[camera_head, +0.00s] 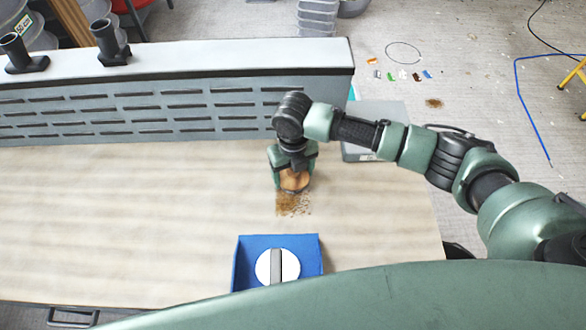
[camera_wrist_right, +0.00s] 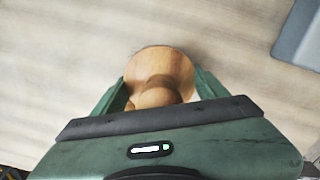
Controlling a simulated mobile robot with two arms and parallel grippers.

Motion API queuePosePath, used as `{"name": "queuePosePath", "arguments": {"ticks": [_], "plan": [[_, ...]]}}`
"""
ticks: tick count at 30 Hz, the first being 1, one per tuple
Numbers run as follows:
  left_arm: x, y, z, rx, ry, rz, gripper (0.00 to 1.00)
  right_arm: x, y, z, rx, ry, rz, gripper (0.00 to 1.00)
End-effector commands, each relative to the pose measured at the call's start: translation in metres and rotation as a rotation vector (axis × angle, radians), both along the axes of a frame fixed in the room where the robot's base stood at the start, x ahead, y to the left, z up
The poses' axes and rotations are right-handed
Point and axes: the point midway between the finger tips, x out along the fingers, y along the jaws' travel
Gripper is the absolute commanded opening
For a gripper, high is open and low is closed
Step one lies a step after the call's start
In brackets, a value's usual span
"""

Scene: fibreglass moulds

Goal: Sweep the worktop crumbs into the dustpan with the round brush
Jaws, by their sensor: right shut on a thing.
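My right gripper (camera_head: 292,165) is shut on the round wooden brush (camera_head: 295,181), which is upright with its bristle side down at the worktop. In the right wrist view the brush (camera_wrist_right: 160,75) shows between the two fingers. Brown crumbs (camera_head: 292,203) lie in a loose patch right at the brush's near side. The blue dustpan (camera_head: 244,262) lies on the worktop nearer to me, below the crumbs in the head view, with a white disc and grey bar on it. Its near part is hidden by my body. My left gripper is not in view.
The pale wooden worktop (camera_head: 120,210) is mostly clear to the left. A slotted grey extraction panel (camera_head: 170,108) runs along its back. A grey box (camera_head: 375,115) is at the back right, beneath my right arm. Small coloured scraps lie on the floor beyond.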

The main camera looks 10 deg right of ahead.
Motion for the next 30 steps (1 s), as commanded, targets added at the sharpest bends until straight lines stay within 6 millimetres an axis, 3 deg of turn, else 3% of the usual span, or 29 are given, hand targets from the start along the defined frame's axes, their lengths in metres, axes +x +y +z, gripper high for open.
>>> {"name": "queuePosePath", "arguments": {"ticks": [18, 30], "plan": [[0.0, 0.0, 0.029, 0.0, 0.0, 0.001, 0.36, -0.04, 0.007, -0.001, -0.002, 0.01, 0.002, 0.36], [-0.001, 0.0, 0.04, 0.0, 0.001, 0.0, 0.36, -0.057, 0.01, -0.001, -0.002, 0.011, 0.002, 0.36]]}}
